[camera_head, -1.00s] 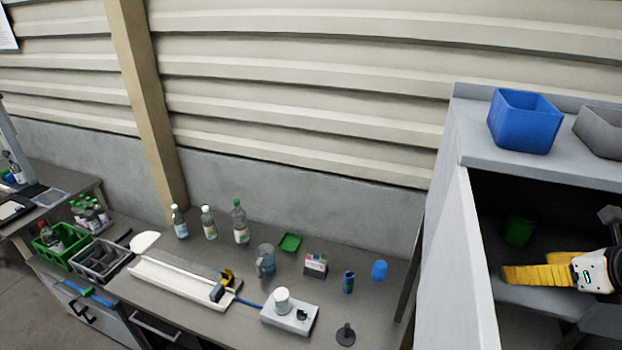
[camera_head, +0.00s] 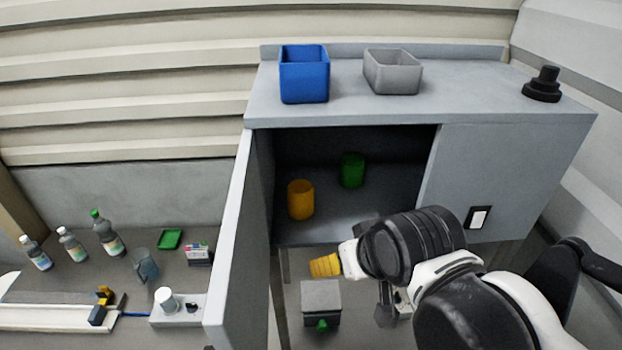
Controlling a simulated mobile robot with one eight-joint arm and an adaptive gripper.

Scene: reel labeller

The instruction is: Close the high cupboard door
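The high cupboard (camera_head: 520,180) is grey. Its left door (camera_head: 236,240) stands open, swung out toward me and seen nearly edge-on. Its right door (camera_head: 450,165) is closed and has a dark handle with a white centre (camera_head: 478,217). Inside the open half are a yellow cup (camera_head: 300,199) and a green cup (camera_head: 352,170). My gripper (camera_head: 324,265), with yellow ribbed fingers, is just below the cupboard's lower edge in the picture, right of the open door and apart from it. It points left; the gap between its fingers cannot be made out.
A blue bin (camera_head: 304,75), a grey bin (camera_head: 392,72) and a black stepped object (camera_head: 542,85) stand on the cupboard. A grey box (camera_head: 320,298) shows below it. Several bottles and a jug (camera_head: 145,265) stand on the bench at left.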

